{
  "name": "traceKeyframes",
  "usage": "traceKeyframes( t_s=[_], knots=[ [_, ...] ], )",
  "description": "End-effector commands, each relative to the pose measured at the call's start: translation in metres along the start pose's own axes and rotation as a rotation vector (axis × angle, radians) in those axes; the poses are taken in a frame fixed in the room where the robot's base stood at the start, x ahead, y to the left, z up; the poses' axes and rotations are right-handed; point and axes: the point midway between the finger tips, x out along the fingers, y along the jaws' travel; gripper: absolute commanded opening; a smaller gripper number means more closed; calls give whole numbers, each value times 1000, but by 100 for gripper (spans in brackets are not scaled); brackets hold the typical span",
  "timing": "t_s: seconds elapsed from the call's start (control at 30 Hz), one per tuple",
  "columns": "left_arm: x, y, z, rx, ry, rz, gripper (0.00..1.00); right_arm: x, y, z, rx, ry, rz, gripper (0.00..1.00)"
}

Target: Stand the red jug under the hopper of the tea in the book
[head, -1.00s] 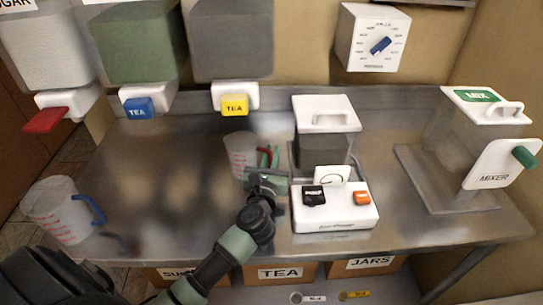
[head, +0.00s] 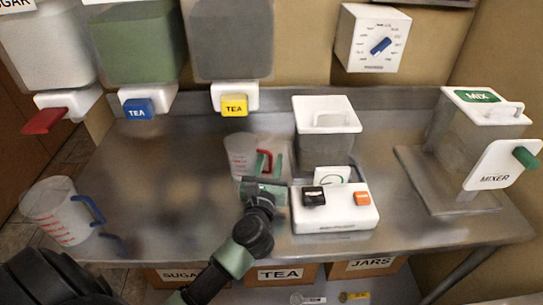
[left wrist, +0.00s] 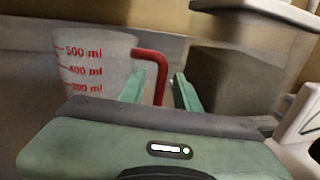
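The red jug, a clear jug with red marks and a red handle (head: 240,152), stands upright on the steel table; it also shows in the left wrist view (left wrist: 92,62). My left gripper (head: 267,164) is open, with its green fingers on either side of the red handle. In the left wrist view the fingers (left wrist: 160,80) are apart, with the handle between them. A green hopper (head: 140,45) has a blue TEA tap (head: 138,109). A grey hopper (head: 232,40) has a yellow TEA tap (head: 234,105). No book shows. My right gripper is not in view.
A jug with a blue handle (head: 58,212) stands at the left table edge. A white-lidded container (head: 326,130) and a button box (head: 336,207) are right of the red jug. A mixer (head: 470,150) stands far right. The table below the tea taps is clear.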

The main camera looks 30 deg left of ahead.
Motion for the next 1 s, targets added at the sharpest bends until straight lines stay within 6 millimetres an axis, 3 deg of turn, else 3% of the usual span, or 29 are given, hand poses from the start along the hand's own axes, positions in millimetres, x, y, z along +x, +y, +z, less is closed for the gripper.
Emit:
traceKeyframes(
  t_s=[0.2,0.4,0.6,1.0],
  knots=[
    [-50,0,-4,0,4,0,32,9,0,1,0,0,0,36],
    [-80,0,-2,-1,3,0,32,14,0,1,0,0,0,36],
    [-90,0,0,1,0,0,32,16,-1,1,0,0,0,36],
    [-90,0,0,1,0,0,32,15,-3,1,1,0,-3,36]
  ],
)
